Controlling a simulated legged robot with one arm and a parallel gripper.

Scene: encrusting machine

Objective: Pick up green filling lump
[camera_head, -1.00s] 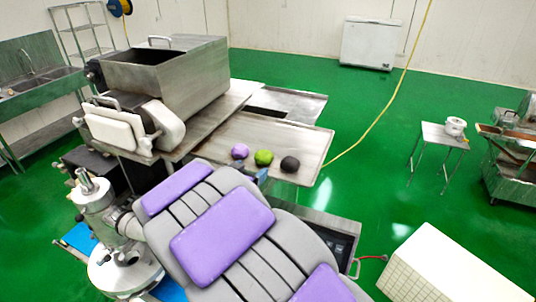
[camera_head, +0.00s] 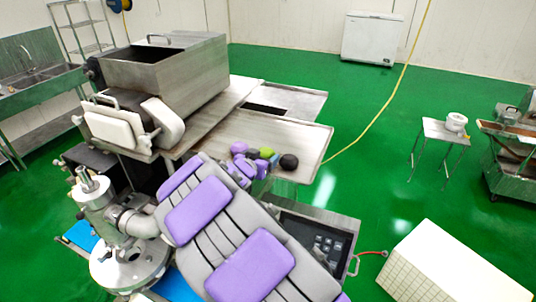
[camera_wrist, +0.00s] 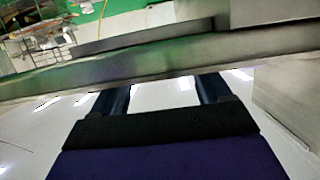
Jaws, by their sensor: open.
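The green filling lump (camera_head: 267,153) sits on the steel tray (camera_head: 312,140) in the head view, partly hidden by my arm's end. A purple lump (camera_head: 238,148) is to its left and a dark lump (camera_head: 289,162) to its right. My gripper shows in the wrist view (camera_wrist: 163,86), its two dark fingers apart with nothing held between them. They point at the steel edge (camera_wrist: 150,70) crossing the picture. No lump shows in the wrist view. In the head view my arm's end is close to the green lump; whether it touches cannot be told.
A steel hopper (camera_head: 165,70) stands left of the tray. A control panel (camera_head: 325,245) lies below the tray, right of my arm. A white block (camera_head: 445,270) is at lower right.

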